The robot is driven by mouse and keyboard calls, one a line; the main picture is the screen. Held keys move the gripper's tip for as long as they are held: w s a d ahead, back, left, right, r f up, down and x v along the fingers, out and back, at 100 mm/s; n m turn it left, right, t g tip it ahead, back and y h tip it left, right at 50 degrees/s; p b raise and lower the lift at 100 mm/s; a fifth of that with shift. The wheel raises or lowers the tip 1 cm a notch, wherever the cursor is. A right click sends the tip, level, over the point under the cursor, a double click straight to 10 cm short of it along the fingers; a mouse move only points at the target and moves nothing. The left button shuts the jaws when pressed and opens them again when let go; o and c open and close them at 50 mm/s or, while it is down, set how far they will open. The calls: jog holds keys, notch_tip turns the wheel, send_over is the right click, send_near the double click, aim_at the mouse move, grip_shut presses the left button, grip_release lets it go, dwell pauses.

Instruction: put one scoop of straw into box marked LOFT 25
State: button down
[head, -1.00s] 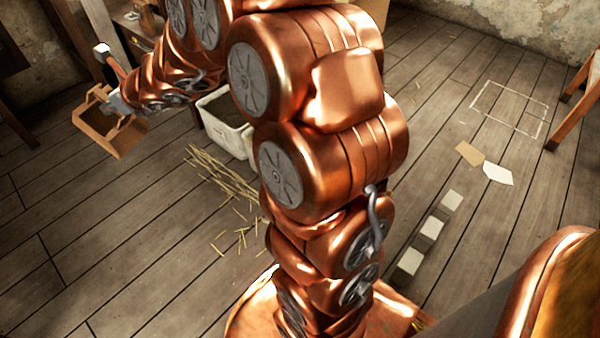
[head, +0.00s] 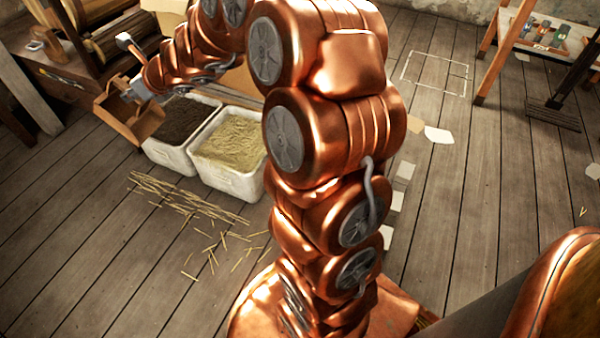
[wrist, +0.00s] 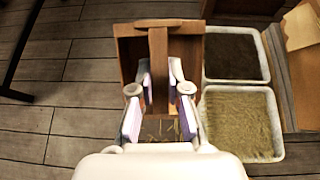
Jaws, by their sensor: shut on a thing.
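My gripper (head: 136,88) is shut on the handle of a brown wooden scoop (head: 125,115), held out to the left near the bins. In the wrist view the gripper (wrist: 159,90) grips the upright handle, and the scoop's box-like body (wrist: 131,65) shows beyond the fingers. Some straw-coloured bits show below the handle; I cannot tell whether they lie in the scoop. A white bin of pale yellow, straw-like stuff (head: 232,142) stands right of the scoop; it also shows in the wrist view (wrist: 240,122). No LOFT 25 marking is readable.
A white bin of dark stuff (head: 180,118) adjoins the straw-like one. Loose stalks (head: 185,197) lie on the floor in front. A wooden bench with machinery (head: 70,70) stands behind left. A table with small items (head: 545,38) is at far right. The floor between is mostly open.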

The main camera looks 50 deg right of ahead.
jog(key=s+d+f+n+g+y+b, duration=0.2)
jog(key=d+f+n+g, duration=0.25)
jog(key=d+f, duration=1.45)
jog(key=s+d+f+n+g, duration=0.1)
jog(key=s+d+f, duration=0.2)
jog(key=s+f, duration=0.3)
jog(key=s+d+f+n+g+h+b, duration=0.1)
jog(key=s+d+f+n+g, duration=0.1)
jog(key=s+d+f, duration=0.2)
jog(key=s+d+f+n+g+h+b, duration=0.1)
jog(key=s+d+f+n+g, duration=0.1)
jog(key=s+f, duration=0.6)
jog(key=shift+s+d+f, duration=0.35)
jog(key=shift+s+d, duration=0.55)
jog(key=shift+s, duration=0.65)
